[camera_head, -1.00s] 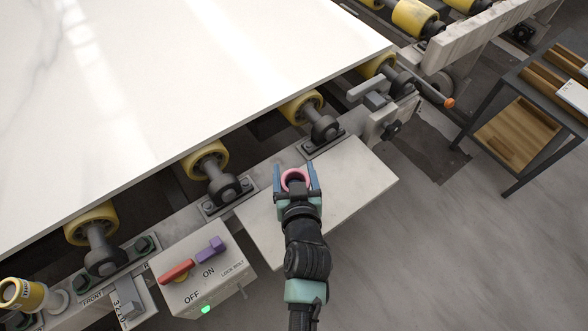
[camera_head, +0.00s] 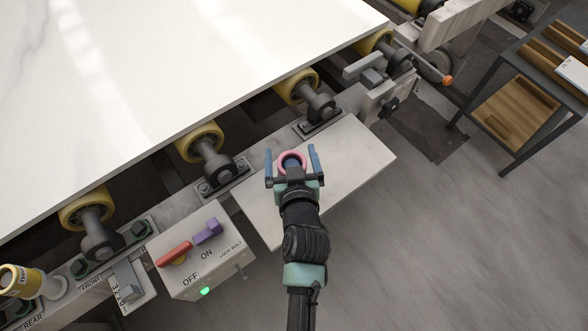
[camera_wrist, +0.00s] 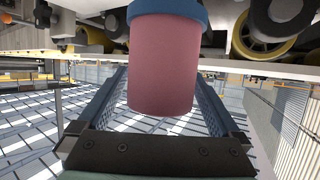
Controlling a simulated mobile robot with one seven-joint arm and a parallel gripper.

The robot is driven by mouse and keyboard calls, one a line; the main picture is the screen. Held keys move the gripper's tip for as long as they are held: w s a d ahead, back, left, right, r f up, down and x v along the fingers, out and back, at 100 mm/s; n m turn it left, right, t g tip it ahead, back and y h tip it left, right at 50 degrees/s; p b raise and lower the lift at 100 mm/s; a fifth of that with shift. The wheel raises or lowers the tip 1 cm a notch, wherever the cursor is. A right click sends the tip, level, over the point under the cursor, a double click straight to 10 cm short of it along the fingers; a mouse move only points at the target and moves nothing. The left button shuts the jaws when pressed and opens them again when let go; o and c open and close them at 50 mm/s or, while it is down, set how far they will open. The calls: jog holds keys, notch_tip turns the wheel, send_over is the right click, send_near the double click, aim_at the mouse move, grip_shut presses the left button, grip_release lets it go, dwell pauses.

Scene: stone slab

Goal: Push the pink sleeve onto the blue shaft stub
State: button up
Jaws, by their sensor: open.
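How far the stub reaches into the sleeve is hidden. My gripper (camera_head: 290,152) is open, with one blue finger on each side of the sleeve and a visible gap on both sides. The wrist view also shows my gripper (camera_wrist: 160,105) spread around it.
The pale shelf (camera_head: 350,165) lies beside and below my gripper. A switch box (camera_head: 195,262) with red and purple levers stands at its left. Yellow rollers (camera_head: 200,140) and a white slab (camera_head: 150,70) lie beyond. A cart (camera_head: 520,100) stands at the right, with clear floor before it.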

jog(key=v, duration=1.2)
jog(key=shift+s, duration=0.1)
